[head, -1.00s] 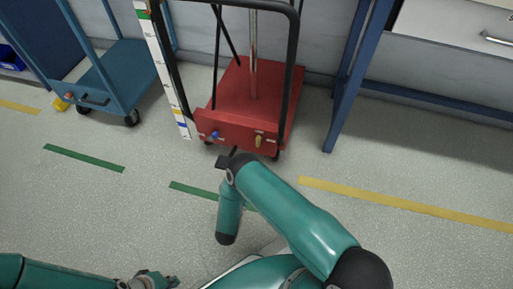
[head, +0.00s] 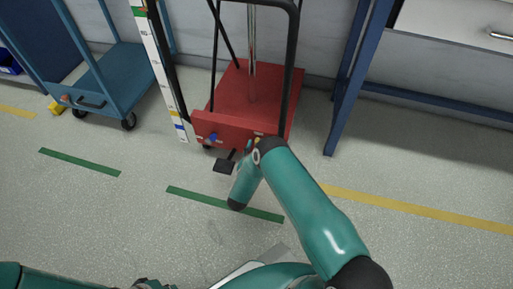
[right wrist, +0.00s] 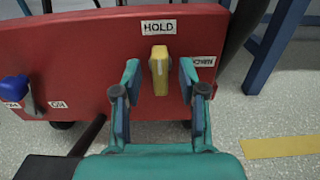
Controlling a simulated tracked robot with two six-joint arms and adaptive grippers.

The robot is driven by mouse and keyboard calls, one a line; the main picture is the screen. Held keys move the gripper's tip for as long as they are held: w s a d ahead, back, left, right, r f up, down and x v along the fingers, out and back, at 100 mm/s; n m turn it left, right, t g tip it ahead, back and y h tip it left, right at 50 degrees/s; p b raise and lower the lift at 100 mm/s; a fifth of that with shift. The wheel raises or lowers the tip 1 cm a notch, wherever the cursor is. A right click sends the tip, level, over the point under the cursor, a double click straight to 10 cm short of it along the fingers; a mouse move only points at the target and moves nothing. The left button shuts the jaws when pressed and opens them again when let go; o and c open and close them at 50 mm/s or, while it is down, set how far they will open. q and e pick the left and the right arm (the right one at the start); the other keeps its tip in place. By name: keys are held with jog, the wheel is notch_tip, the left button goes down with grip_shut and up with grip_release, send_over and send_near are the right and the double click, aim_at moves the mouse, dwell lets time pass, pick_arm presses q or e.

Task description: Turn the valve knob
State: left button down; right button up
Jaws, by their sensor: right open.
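The red panel (right wrist: 80,60) of the red cart (head: 245,95) fills much of the right wrist view. A yellow valve knob (right wrist: 159,80) stands upright on it, under a label reading HOLD. A blue knob (right wrist: 14,88) with a lever sits at the far left, and also shows in the head view (head: 212,137). My right gripper (right wrist: 160,73) is open, with one finger on each side of the yellow knob and a visible gap on both sides. My arm mostly hides the yellow knob in the head view. My left gripper (head: 150,284) is barely visible at the bottom edge.
A black pedal (head: 223,166) sticks out in front of the cart. A blue trolley (head: 105,80) stands to the left, and a blue-legged bench (head: 345,90) to the right. A measuring strip (head: 160,70) stands beside the cart. The floor in front is clear.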

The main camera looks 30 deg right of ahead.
jog(key=shift+c, duration=0.4)
grip_shut()
